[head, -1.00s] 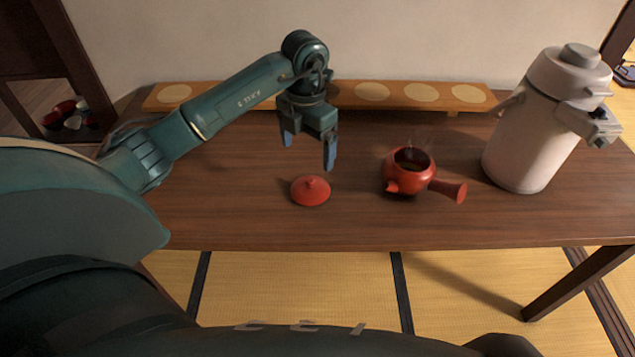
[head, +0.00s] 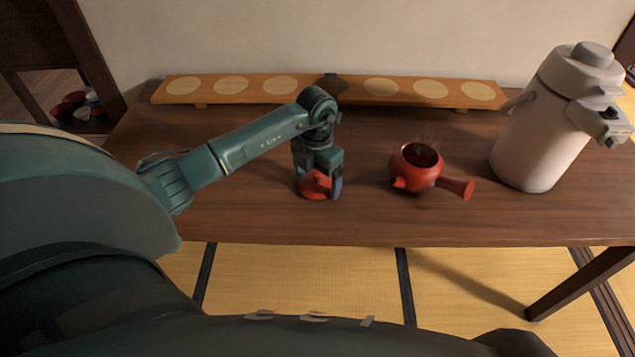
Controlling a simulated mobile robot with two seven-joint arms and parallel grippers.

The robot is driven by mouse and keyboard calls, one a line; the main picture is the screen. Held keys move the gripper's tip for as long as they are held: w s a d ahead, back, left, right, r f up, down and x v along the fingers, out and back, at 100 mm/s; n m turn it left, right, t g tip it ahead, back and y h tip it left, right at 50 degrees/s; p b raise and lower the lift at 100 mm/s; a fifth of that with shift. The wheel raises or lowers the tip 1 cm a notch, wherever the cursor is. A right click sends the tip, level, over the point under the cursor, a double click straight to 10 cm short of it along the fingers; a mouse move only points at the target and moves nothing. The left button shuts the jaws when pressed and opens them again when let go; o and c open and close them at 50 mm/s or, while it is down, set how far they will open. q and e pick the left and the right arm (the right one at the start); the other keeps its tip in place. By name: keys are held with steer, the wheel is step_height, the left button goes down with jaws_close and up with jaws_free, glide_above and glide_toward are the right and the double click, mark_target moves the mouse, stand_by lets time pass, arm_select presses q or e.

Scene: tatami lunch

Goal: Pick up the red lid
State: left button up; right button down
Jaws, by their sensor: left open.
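The red lid (head: 316,187) lies on the dark wooden table, left of the red teapot (head: 411,175). My left gripper (head: 319,188) is lowered over the lid, with its fingers open on either side of it. The fingers and palm hide part of the lid, and I cannot tell whether they touch it. The teapot stands upright and uncovered, with its side handle pointing right and faint steam above it. My right gripper is not in view.
A white air pot (head: 543,130) stands at the right of the table (head: 260,222). A long low wooden board (head: 305,86) with pale round spots runs along the back. Open tabletop lies between lid and teapot.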

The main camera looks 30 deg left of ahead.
arm_select(q)
steer(key=shift+c, duration=0.4)
steer(key=c, duration=0.6)
